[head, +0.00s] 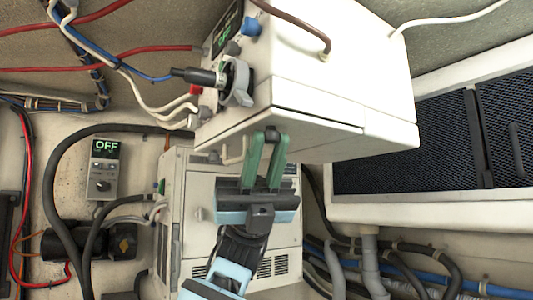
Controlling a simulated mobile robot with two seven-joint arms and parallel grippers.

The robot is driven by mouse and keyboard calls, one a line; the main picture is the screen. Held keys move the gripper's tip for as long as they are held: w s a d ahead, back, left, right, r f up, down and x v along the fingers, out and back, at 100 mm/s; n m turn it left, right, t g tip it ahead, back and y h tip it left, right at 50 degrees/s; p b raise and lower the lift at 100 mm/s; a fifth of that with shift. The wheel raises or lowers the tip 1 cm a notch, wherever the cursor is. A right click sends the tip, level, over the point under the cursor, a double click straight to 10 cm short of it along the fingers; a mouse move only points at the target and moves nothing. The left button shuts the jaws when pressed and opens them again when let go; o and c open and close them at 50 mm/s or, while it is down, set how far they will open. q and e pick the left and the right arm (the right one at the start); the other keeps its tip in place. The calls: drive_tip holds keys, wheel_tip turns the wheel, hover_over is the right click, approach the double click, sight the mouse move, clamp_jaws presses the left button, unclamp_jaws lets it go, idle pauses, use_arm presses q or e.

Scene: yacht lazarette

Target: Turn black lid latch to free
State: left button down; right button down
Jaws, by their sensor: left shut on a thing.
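A white box-shaped unit (320,70) is mounted high in the middle of the head view, tilted in the picture. A small black latch (271,132) sits at the lower edge of its front. My left gripper (269,138) reaches up from below, its two green fingers on either side of the latch and shut on it. The fingers hide part of the latch, so its exact turn angle is hard to tell. My right gripper is not in view.
A black plug (200,76), grey knob (238,82) and cables crowd the unit's left side. A second beige cabinet (185,225) stands behind my gripper. A small panel (104,165) reading OFF is at left. Dark mesh panels (415,145) in a white frame are at right.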

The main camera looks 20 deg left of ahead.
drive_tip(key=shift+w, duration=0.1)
use_arm(q)
drive_tip(key=c, duration=1.3)
unclamp_jaws()
drive_tip(key=shift+s, duration=0.1)
drive_tip(key=shift+c, duration=0.2)
